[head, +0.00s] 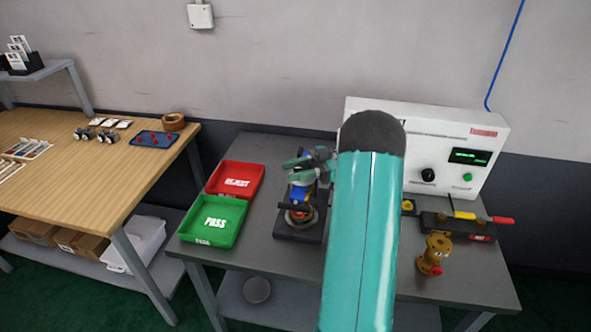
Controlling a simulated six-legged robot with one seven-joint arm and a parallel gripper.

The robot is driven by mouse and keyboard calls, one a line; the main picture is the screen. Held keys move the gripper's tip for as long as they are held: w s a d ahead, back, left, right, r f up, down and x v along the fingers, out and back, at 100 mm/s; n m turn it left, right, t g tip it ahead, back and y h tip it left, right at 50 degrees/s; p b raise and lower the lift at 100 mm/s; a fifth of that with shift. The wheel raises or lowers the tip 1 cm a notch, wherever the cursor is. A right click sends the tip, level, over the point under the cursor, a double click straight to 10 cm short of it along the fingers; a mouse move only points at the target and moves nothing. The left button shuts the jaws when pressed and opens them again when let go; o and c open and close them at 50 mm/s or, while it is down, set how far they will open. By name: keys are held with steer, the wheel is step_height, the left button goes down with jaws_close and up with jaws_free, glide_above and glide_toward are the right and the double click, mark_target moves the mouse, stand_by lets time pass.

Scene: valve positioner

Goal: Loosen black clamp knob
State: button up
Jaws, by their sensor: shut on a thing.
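My gripper (303,172) is over the dark clamp fixture (289,232) in the middle of the grey bench. Its jaws are shut at the top of the fixture, where the black clamp knob appears to be; the jaws hide the knob, so its shape and turn cannot be seen. A blue part (300,194) shows just below the jaws, and a round metal-coloured part (299,216) sits low in the fixture. My teal arm link covers the bench to the right of the fixture.
Red REJECT tray (233,165) and green PASS tray (240,203) stand close left of the fixture. A white test box (470,138) with a black dial stands behind right. A wooden table (90,180) is far left.

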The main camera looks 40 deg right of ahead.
stand_by(0.4)
steer(key=o, duration=1)
steer(key=shift+c, duration=0.2)
steer(key=shift+d, duration=0.1)
steer(key=v, duration=1.3)
steer(key=shift+d, duration=0.35)
steer(key=shift+s, duration=0.1)
